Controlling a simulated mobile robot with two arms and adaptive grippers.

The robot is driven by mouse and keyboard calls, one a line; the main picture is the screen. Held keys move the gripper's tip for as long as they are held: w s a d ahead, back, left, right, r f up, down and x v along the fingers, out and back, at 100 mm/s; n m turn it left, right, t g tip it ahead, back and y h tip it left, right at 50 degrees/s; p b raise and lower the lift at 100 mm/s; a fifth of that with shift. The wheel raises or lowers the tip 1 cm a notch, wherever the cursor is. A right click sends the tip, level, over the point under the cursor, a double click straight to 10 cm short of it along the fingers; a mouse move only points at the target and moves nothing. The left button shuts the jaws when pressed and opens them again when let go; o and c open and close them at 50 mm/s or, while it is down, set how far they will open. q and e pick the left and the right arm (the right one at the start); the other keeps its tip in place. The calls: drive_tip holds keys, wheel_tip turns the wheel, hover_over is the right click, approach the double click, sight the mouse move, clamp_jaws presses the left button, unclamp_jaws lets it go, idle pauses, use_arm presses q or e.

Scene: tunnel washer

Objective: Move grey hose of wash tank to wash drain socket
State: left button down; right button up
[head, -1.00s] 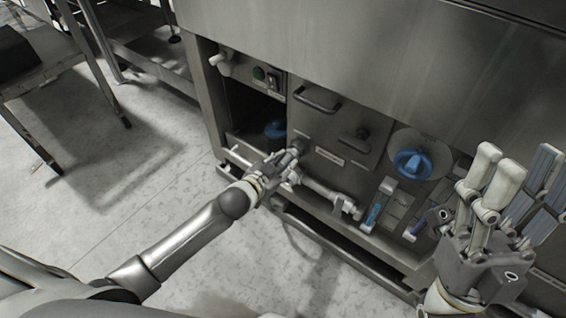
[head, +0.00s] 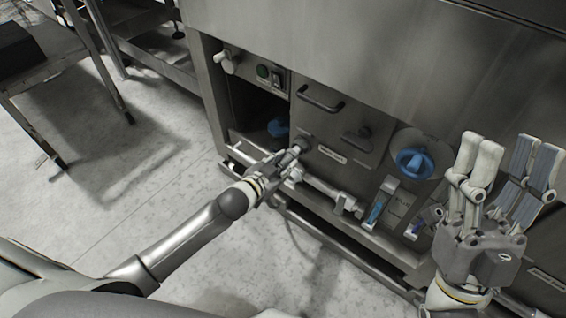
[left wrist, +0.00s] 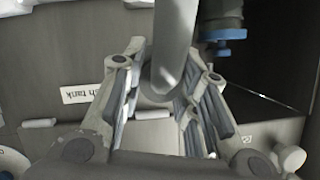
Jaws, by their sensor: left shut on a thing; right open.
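My left gripper (head: 287,162) is low at the front of the steel washer, shut on the grey hose. In the left wrist view the hose (left wrist: 174,35) comes down from the top edge and its rounded end lies between the fingers (left wrist: 165,98). In the head view the gripper mostly hides the hose, beside a round fitting on the panel (head: 301,141). Part of a label (left wrist: 89,91) reading "h tank" shows beside the gripper. I cannot tell which fitting is the wash drain socket. My right gripper (head: 500,170) is open and empty at the right, its fingers pointing up.
A blue round knob (head: 414,163) and a panel with handles (head: 320,98) are on the washer front. A light pipe (head: 325,188) runs low, right of my left gripper. A blue part (head: 277,127) sits in the dark opening.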

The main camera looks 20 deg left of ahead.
use_arm(q)
drive_tip(key=shift+s+a+p, duration=0.25)
drive_tip(key=shift+s+p, duration=0.2)
drive_tip(key=shift+s, duration=0.3)
drive_tip(key=shift+s+a+p, duration=0.3)
drive_tip(key=shift+s+p, duration=0.05)
drive_tip(key=shift+s, duration=0.35)
use_arm(e)
drive_tip(key=w+f+g+h, duration=0.1)
drive_tip(key=w+f+g, duration=0.3)
drive_tip(key=w, duration=0.1)
drive_tip(key=shift+w+a+f+h, duration=0.25)
drive_tip(key=shift+w+a+h, duration=0.15)
drive_tip(key=shift+a, duration=0.05)
idle(0.5)
